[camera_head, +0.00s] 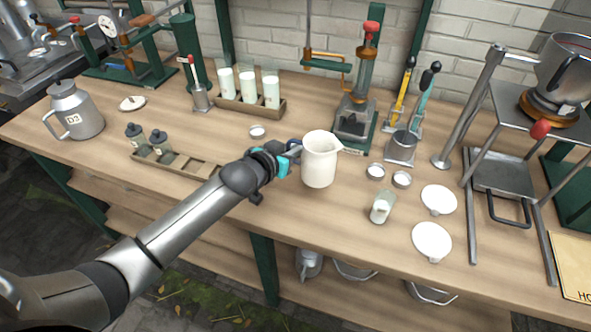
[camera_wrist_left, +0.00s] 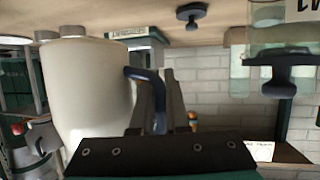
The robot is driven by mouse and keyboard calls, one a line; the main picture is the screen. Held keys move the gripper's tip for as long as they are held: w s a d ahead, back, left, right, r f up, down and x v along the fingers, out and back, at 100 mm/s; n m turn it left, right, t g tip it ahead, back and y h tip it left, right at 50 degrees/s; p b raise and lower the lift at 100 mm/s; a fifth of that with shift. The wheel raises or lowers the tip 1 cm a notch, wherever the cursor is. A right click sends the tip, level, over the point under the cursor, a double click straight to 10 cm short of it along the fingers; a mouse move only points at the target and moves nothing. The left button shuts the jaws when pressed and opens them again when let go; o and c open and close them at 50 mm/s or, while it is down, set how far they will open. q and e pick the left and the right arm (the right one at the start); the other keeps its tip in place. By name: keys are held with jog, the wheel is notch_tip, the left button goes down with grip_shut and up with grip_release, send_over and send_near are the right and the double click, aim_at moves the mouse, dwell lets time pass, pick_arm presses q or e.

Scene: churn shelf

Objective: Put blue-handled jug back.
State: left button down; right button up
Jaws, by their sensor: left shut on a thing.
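The cream-white jug (camera_head: 319,160) stands upright over the middle of the wooden bench, its spout to the right. I cannot tell whether its base touches the bench. My left gripper (camera_head: 292,150) is at the jug's left side, shut on its handle. In the left wrist view, which is upside down, the jug (camera_wrist_left: 85,95) fills the left part and its dark blue handle (camera_wrist_left: 158,100) lies between the fingers (camera_wrist_left: 160,108). My right gripper is not in view.
A slatted wooden rack (camera_head: 180,166) with two small jars lies left of my forearm. A crate (camera_head: 250,108) with milk bottles and a green press (camera_head: 357,105) stand behind. A milk glass (camera_head: 382,207) and white discs (camera_head: 432,240) lie to the right. Bare wood shows in front of the jug.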

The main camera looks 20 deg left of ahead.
pick_arm(q)
notch_tip(320, 180, down, 5)
jog(key=shift+b, duration=0.75)
jog(key=shift+f, duration=0.45)
jog(key=shift+f, duration=0.15)
jog(key=c, duration=0.9)
grip_release()
jog(key=shift+f, duration=0.1)
jog(key=shift+s+r, duration=0.1)
jog(key=shift+r, duration=0.15)
jog(key=p+v, duration=0.3)
jog(key=v, duration=0.8)
jog(key=shift+s+a+r, duration=0.2)
jog(key=shift+s, duration=0.15)
